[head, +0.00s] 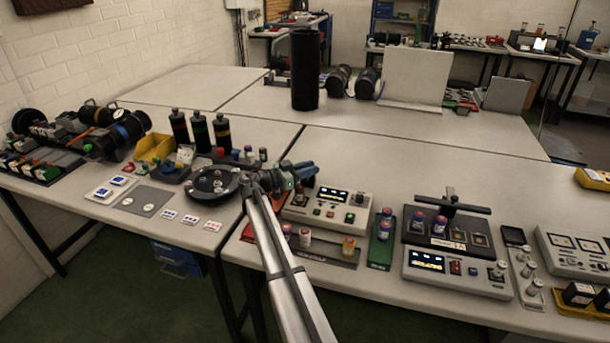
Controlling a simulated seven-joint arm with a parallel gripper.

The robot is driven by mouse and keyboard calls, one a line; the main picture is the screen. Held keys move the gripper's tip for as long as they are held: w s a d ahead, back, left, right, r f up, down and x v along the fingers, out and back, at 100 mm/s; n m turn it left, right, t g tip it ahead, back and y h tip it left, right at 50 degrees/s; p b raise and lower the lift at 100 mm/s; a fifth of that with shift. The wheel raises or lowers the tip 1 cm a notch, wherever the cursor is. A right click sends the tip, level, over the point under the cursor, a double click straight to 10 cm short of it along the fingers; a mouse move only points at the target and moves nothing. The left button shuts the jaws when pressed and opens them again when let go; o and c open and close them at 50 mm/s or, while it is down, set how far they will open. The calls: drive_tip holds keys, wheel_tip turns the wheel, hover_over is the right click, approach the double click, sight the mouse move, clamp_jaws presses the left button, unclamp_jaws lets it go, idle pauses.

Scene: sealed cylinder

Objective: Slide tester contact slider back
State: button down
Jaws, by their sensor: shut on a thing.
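A blue part shows just right of the gripper. A second tester (455,275) with a lit display stands further right, with a black T-shaped bar above the dark plate behind it.
A round black tray (213,185) is close left of my gripper. Several small bottles stand on a rack (325,247) in front of the tester. A green holder (380,252) is to its right. A tall black cylinder (305,70) stands behind; the table between is mostly clear.

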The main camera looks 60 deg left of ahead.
drive_tip(key=shift+w+a+r, duration=0.1)
drive_tip(key=shift+w+a, duration=0.85)
drive_tip(key=c, duration=1)
unclamp_jaws()
drive_tip(key=s, duration=1.3)
drive_tip(key=shift+s, duration=0.4)
